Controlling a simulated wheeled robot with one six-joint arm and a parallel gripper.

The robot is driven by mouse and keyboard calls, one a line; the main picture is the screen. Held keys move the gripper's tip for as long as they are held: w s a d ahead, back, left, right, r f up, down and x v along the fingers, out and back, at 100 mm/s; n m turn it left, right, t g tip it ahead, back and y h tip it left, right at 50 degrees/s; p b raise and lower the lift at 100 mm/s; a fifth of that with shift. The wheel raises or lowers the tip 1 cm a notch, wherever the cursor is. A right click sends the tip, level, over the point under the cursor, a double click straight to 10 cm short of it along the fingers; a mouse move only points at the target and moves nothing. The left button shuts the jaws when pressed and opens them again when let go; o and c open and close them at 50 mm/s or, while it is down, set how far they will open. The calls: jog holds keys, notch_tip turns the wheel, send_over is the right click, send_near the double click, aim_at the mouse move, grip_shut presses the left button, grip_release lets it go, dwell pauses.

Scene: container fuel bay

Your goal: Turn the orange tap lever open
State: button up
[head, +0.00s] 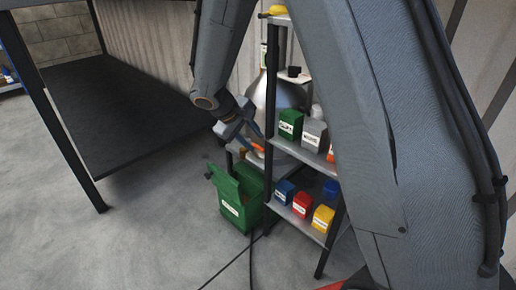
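The orange tap lever (259,150) is a small orange shape low in front of a silver-grey tank (284,97), just left of a shelf post. My gripper (252,139) reaches down from the upper left, with its two blue-grey fingers spread apart and their tips close to the lever. I cannot tell whether a finger touches the lever. Nothing shows between the fingers. The tap body is mostly hidden by my gripper and the shelf post, so the lever's exact angle is unclear.
A green box (238,199) with a raised lid stands on the floor below. A shelf rack (296,144) with several coloured boxes is close on the right. A dark cable (251,255) lies on the floor. A dark platform (120,110) is at left; the floor before it is clear.

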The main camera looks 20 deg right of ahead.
aim_at(261, 148)
jog(key=b+x, duration=0.2)
jog(key=x, duration=0.3)
jog(key=shift+r, duration=0.1)
grip_shut()
